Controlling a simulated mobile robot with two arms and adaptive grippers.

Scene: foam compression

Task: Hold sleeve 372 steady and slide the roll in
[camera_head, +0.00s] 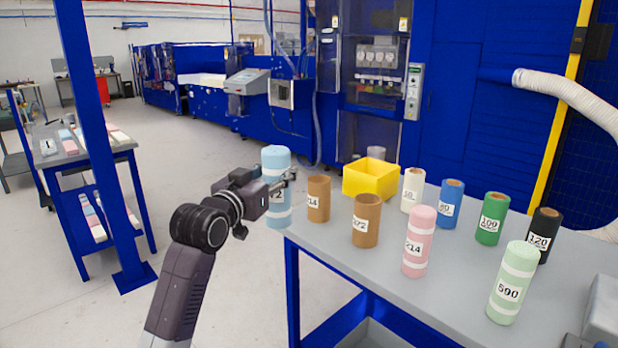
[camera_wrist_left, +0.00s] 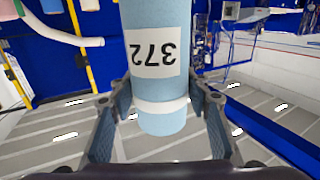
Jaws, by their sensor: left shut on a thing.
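The light blue roll (camera_head: 276,160) is upright in my left gripper (camera_head: 279,187), just off the table's left edge. In the left wrist view the roll (camera_wrist_left: 161,85) bears the number 372, which looks upside down there, and the fingers of my left gripper (camera_wrist_left: 160,100) stand on both sides of it. The brown sleeve (camera_head: 366,222), whose label seems to read 372, stands upright and apart from the roll on the table, with its open top showing. No gripper is at the sleeve. My right gripper is not in view.
On the grey table (camera_head: 375,268) stand a brown sleeve 214 (camera_head: 318,198), a pink roll 214 (camera_head: 419,242), a green roll 590 (camera_head: 513,283) and a yellow bin (camera_head: 370,179). White, blue, green and black tubes line the back right. The table's front left is clear.

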